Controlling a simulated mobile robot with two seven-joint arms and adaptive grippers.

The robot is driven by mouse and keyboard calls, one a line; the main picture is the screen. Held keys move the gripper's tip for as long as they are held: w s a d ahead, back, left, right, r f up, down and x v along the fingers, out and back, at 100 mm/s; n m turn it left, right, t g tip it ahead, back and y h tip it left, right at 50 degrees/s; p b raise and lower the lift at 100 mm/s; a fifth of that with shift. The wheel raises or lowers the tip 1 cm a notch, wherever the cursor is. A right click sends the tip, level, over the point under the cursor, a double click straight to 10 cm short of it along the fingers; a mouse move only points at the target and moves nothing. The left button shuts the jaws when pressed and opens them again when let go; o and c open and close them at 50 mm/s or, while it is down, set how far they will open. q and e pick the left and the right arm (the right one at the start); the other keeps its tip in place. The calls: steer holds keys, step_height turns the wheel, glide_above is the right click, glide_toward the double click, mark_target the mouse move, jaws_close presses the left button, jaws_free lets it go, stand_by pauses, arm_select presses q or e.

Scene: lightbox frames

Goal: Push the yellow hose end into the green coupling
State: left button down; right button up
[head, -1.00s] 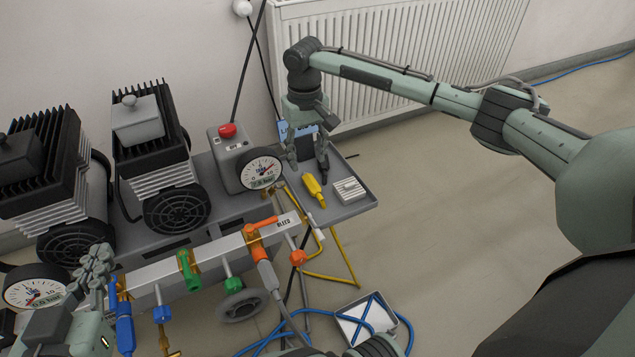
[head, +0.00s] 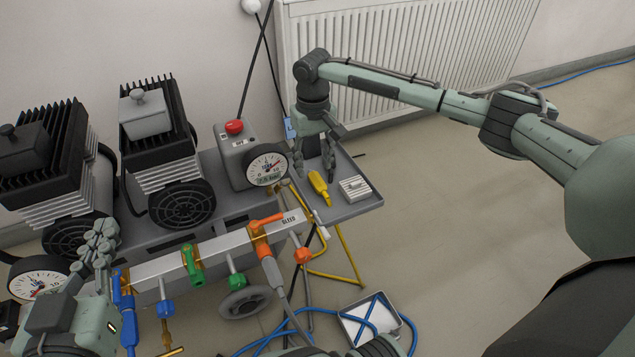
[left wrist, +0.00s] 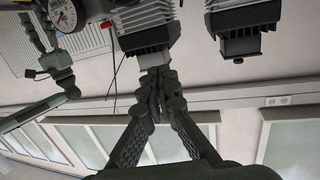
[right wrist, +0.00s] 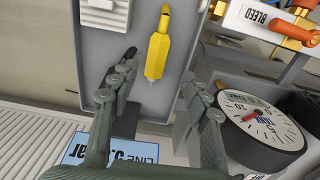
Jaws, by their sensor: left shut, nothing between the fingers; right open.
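The yellow hose end (head: 319,187) lies on the grey tray at the right end of the bench. It also shows in the right wrist view (right wrist: 158,45), with a narrow pale tip. My right gripper (head: 315,174) is open just above the tray, by the hose end; in the right wrist view its fingers (right wrist: 166,88) are spread, with nothing between them. The green coupling (head: 236,281) hangs under the silver manifold, below and right of a green valve handle (head: 192,264). My left gripper (head: 104,232) is shut and empty at the manifold's left end, fingers pointing up.
The tray (head: 350,209) also holds a small white ribbed block (head: 355,188). A pressure gauge (head: 266,166) stands close beside my right gripper. Orange (head: 303,255) and blue (head: 166,308) couplings flank the green one. Blue hose and a white bin (head: 349,329) are on the floor.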

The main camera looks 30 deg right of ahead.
mark_target(318, 178)
steer(key=f, duration=0.3)
steer(key=f+b, duration=0.1)
steer(key=shift+s+d+f, duration=0.2)
steer(key=shift+s+d, duration=0.15)
steer(key=shift+s, duration=0.05)
steer(key=shift+f, duration=0.25)
arm_select(q)
step_height(318, 178, up, 6)
steer(key=d+t+h, duration=0.2)
steer(key=shift+s+d+t, duration=0.2)
steer(key=shift+s+t, duration=0.2)
steer(key=shift+s, duration=0.05)
arm_select(e)
steer(key=shift+c, duration=0.4)
jaws_close()
